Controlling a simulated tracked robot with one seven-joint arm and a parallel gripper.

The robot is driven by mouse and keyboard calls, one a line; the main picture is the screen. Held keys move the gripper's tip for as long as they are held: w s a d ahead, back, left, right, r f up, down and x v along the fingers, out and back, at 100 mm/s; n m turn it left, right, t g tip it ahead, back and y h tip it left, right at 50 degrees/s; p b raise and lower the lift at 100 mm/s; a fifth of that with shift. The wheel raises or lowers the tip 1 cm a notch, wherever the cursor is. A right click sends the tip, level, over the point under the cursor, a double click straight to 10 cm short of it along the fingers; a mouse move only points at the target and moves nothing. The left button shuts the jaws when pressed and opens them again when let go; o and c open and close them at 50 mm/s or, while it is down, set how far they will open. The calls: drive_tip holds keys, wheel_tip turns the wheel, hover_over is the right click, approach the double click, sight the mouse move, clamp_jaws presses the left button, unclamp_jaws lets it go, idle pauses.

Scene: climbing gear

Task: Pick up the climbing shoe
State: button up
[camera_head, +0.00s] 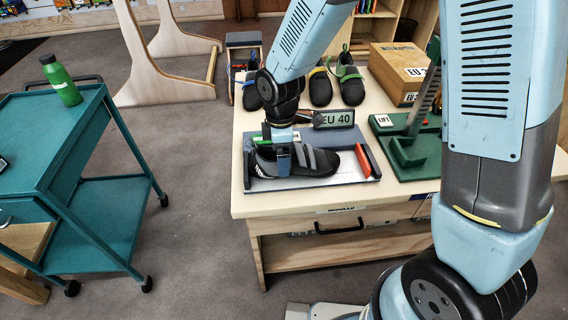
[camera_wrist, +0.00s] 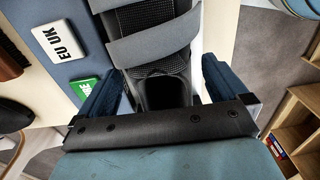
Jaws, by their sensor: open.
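A black and grey climbing shoe (camera_head: 313,162) with grey straps lies on a sizing board (camera_head: 260,184) at the front left of the table. My gripper (camera_head: 284,158) is over the heel end of the shoe, at its left. In the wrist view the shoe (camera_wrist: 152,45) runs up between the two blue finger pads, its dark opening closest to the palm. My gripper (camera_wrist: 158,85) is open, one finger on each side of the shoe. I cannot tell whether the pads touch it. The fingertips are partly hidden.
A green device (camera_head: 412,146) with a lever and a cardboard box (camera_head: 398,70) are further right. Other shoes (camera_head: 349,84) stand behind. A teal cart (camera_head: 40,130) with a green bottle (camera_head: 61,80) stands left.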

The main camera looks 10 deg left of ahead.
drive_tip(key=shift+f, duration=1.3)
drive_tip(key=c, duration=1.3)
